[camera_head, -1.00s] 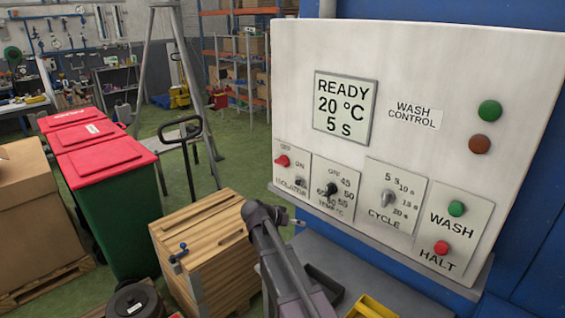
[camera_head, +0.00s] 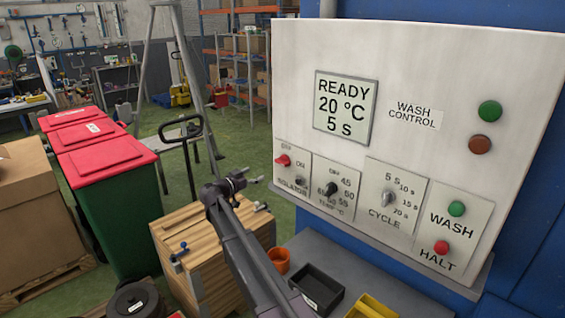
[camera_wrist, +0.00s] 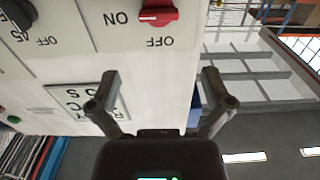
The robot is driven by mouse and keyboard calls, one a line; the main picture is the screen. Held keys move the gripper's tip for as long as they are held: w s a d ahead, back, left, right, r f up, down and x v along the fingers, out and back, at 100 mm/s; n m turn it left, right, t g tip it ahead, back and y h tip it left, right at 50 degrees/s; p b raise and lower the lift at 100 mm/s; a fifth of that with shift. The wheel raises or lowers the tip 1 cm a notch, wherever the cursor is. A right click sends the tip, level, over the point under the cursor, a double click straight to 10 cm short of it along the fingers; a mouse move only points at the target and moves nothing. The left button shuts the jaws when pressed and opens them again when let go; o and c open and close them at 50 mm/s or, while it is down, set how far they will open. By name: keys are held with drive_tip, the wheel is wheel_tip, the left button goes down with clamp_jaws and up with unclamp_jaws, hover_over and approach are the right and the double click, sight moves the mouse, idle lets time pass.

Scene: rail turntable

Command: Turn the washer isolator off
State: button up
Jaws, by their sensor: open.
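The washer isolator is a red knob (camera_head: 283,160) at the left end of the white wash control panel (camera_head: 450,75), with OFF above it and ON to its right. In the wrist view, turned upside down, the red knob (camera_wrist: 158,14) is at the top edge, partly cut off; its bar lies level, in line with the ON mark. My gripper (camera_head: 246,184) is left of and below the knob in the head view, clear of the panel. In the wrist view my gripper (camera_wrist: 161,78) has its fingers wide apart with nothing between them.
The display (camera_head: 345,107) reads READY, 20 °C, 5 s. A temperature knob (camera_head: 331,189), cycle knob (camera_head: 388,198) and WASH and HALT buttons sit right of the isolator. Below are an orange cup (camera_head: 279,260), a black tray (camera_head: 317,287) and a wooden crate (camera_head: 200,265).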

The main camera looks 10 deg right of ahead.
sight(279, 162)
drive_tip(key=shift+d, duration=0.1)
drive_tip(key=x, duration=1.3)
drive_tip(key=shift+w+d, duration=0.25)
drive_tip(key=c, duration=0.9)
